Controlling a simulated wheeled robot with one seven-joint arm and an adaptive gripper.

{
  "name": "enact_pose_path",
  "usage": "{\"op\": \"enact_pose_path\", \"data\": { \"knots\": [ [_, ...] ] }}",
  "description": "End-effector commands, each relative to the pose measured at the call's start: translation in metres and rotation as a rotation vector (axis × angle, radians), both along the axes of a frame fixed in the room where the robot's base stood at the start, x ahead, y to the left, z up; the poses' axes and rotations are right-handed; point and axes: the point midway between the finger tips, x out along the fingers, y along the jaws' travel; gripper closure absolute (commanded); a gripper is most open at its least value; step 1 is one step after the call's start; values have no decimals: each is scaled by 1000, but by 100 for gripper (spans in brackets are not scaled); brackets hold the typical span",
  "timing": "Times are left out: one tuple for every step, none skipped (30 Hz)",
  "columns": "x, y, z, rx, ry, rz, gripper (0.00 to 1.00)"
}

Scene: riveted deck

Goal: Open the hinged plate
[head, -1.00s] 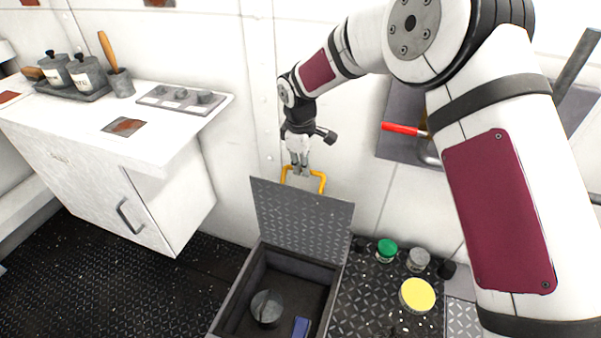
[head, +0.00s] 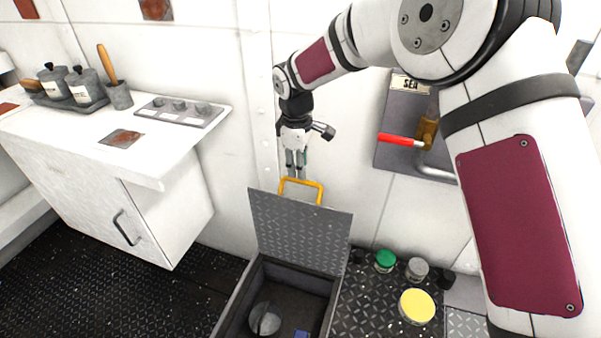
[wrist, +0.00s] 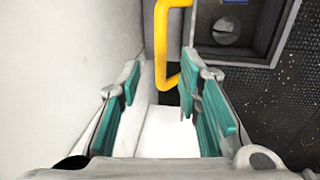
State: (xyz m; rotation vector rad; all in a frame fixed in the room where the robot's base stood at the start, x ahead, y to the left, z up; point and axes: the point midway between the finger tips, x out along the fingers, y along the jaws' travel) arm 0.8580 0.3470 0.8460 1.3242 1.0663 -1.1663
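The hinged plate (head: 300,232) is a grey diamond-tread lid standing raised, roughly upright, at the back edge of a floor compartment (head: 240,292). Its yellow handle (head: 319,190) sticks up from the top edge. My gripper (head: 296,174) is just above the handle, apart from it, near the white wall. In the wrist view my gripper (wrist: 162,88) has its teal-padded fingers spread with nothing held between them. The handle (wrist: 161,50) shows beyond the fingertips there.
The open compartment holds a round grey object (head: 265,319) and a blue item (head: 302,334). Jars with a green lid (head: 385,261) and a yellow lid (head: 417,306) stand right of it. A white counter (head: 75,140) is at left. A red-handled lever (head: 400,139) is on the wall.

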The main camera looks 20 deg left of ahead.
Motion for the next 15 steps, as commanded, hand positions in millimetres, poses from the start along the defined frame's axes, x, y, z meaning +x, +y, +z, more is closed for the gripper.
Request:
{"op": "enact_pose_path", "data": {
  "knots": [
    [-1, 1, 13, 3, -4, 0, 68],
    [-2, 1, 19, 3, -4, 0, 68],
    [-3, 1, 27, 2, -3, 0, 68],
    [-4, 1, 33, 3, -4, 0, 68],
    [-4, 1, 38, 2, -3, 0, 68],
    [-5, 1, 44, 2, -3, -1, 68],
    [-6, 1, 49, 2, -3, -1, 68],
    [-7, 1, 54, 2, -2, -1, 68],
    [-7, 1, 59, 2, -2, -1, 68],
    [-8, 1, 62, 2, -2, 0, 68],
    [-8, 1, 65, 2, -2, 0, 68],
    [-9, 1, 68, 1, -1, 0, 68],
    [-9, 1, 70, 1, -1, 0, 68],
    [-9, 1, 72, 1, -1, 0, 68],
    [-9, 1, 73, 1, -1, 0, 68]
  ]
}}
